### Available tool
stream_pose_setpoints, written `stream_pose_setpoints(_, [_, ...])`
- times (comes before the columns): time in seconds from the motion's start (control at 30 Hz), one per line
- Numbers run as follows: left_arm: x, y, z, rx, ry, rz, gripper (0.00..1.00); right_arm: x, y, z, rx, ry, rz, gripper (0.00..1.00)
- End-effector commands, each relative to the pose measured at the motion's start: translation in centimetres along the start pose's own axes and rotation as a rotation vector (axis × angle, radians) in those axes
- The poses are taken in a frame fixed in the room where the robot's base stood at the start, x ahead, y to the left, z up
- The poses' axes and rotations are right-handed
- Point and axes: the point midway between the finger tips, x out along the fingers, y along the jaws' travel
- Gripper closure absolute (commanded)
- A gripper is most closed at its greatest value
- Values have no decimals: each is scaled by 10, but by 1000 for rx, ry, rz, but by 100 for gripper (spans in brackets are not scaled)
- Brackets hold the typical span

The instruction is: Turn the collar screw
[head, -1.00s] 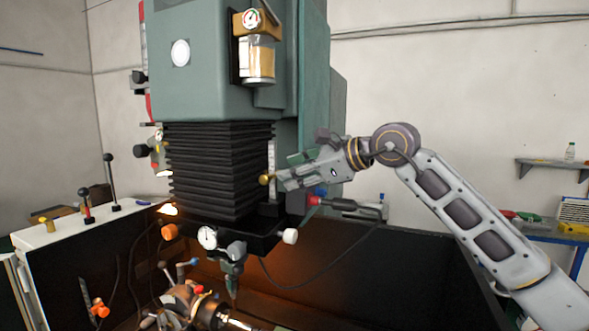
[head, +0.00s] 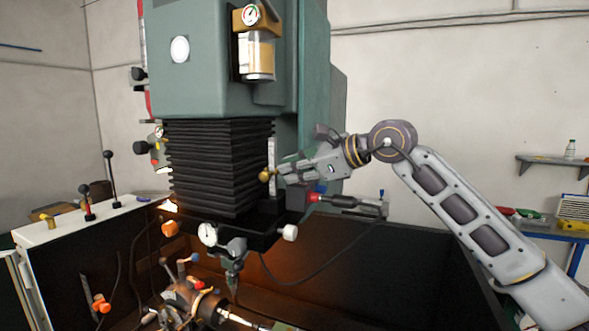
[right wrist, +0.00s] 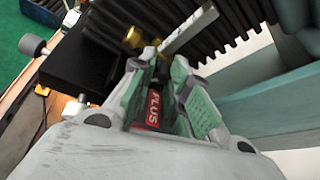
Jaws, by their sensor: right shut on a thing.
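The collar screw appears to be the small brass knob (head: 265,175) beside the white scale strip, at the right of the black bellows. In the right wrist view a brass knob (right wrist: 133,38) shows beyond the fingertips, with another brass part close by it. My right gripper (head: 279,173) reaches in from the right and its fingertips are at the knob. In the right wrist view the gripper (right wrist: 166,52) has its green-padded fingers closed in at the tips, shut on the brass screw; the contact itself is partly hidden. My left gripper is not in view.
The green machine head (head: 225,60) stands above the bellows (head: 215,165). A red-ended fitting (head: 317,197) lies just under my right gripper. Free room is to the right, before the wall.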

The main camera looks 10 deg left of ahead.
Motion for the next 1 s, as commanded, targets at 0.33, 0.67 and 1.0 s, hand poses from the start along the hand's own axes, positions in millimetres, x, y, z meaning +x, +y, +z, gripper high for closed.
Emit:
stream_pose_setpoints(0.33, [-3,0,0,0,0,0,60,0,-1,1,89,4,41,100])
stream_pose_setpoints(0.67, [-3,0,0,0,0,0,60,0,-1,1,88,4,40,61])
stream_pose_setpoints(1.0, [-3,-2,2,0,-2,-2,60,0,-1,1,88,4,40,60])
